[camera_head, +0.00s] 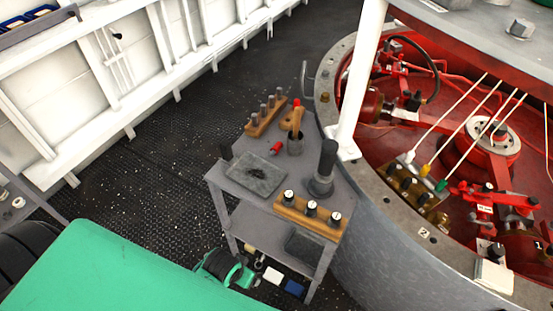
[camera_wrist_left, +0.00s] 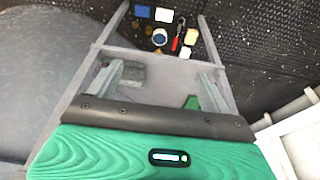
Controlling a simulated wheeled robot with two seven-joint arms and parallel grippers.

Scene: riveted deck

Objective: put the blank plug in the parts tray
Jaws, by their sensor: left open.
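A small red piece (camera_head: 277,148), perhaps the blank plug, lies on the grey cart top behind the parts tray; it is too small to be sure. A shallow dark grey tray (camera_head: 255,177), likely the parts tray, lies on the left part of the cart top; small dark marks in it are unclear. In the left wrist view my left gripper (camera_wrist_left: 160,76) is open and empty, its two grey fingers spread over a view down the cart's frame. The red piece does not show there. I cannot make out its fingers in the head view. My right gripper is not in view.
The cart top (camera_head: 222,175) also carries a front wooden rack (camera_head: 325,228) of black knobs, a rear peg rack (camera_head: 265,120), a tool cup (camera_head: 295,146) and a tall dark cylinder (camera_head: 325,165). A lower tray (camera_head: 303,248) sits beneath. The red-lined drum (camera_head: 345,240) stands close at right.

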